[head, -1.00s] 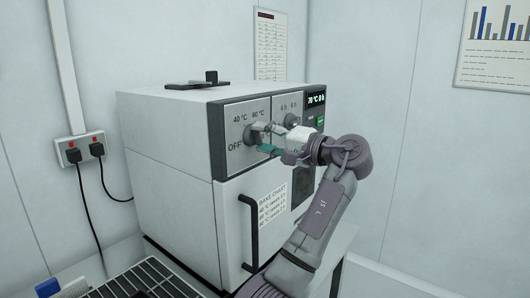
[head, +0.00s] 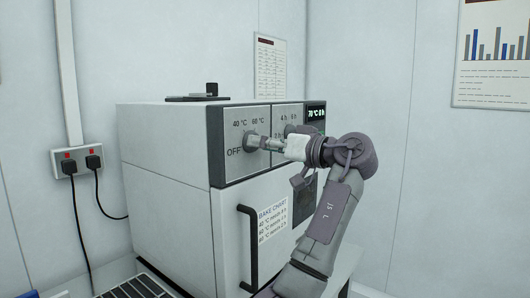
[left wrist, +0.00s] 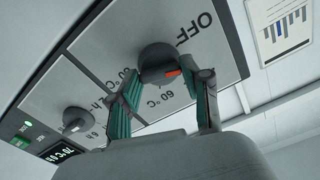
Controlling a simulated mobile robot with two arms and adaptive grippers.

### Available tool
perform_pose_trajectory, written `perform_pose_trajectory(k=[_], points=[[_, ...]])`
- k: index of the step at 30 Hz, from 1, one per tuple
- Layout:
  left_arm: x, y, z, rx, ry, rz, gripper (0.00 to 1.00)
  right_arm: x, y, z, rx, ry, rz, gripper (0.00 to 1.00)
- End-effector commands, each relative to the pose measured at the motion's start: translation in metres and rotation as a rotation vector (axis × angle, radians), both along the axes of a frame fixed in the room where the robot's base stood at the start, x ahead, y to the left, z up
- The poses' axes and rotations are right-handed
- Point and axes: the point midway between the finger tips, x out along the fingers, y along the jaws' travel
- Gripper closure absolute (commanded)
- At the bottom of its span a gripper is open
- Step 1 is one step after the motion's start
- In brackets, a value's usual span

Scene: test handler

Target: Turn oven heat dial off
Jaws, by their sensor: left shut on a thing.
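The oven (head: 165,150) is a white box with a grey control panel. Its heat dial (head: 250,140) is a round grey knob, with OFF at its left and temperature marks above. My left gripper (head: 268,143) reaches it from the right, shut on the dial. In the left wrist view, turned nearly upside down, the green-padded fingers (left wrist: 165,76) are on either side of the heat dial (left wrist: 156,58). Its orange mark faces lower right there; a finger partly covers the scale, so I cannot tell its exact label. My right gripper is not in view.
A second dial, for hours (left wrist: 76,119), sits beside the heat dial, partly behind my gripper in the head view. The display (head: 316,113) reads about 70 °C. A black door handle (head: 250,248) sticks out below. Plugs and cables (head: 93,162) are at the left wall.

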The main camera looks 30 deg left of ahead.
Motion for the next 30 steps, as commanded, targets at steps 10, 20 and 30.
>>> perform_pose_trajectory(k=[10, 20, 30], points=[[0.001, 0.0, -0.005, -0.032, -0.305, 0.002, 0.87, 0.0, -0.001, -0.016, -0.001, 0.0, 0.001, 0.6], [0.001, 0.0, -0.005, -0.048, -0.506, 0.002, 0.87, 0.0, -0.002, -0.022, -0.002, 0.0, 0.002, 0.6], [0.001, 0.0, -0.005, -0.055, -0.583, 0.002, 0.87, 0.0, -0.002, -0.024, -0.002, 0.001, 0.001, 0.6]])
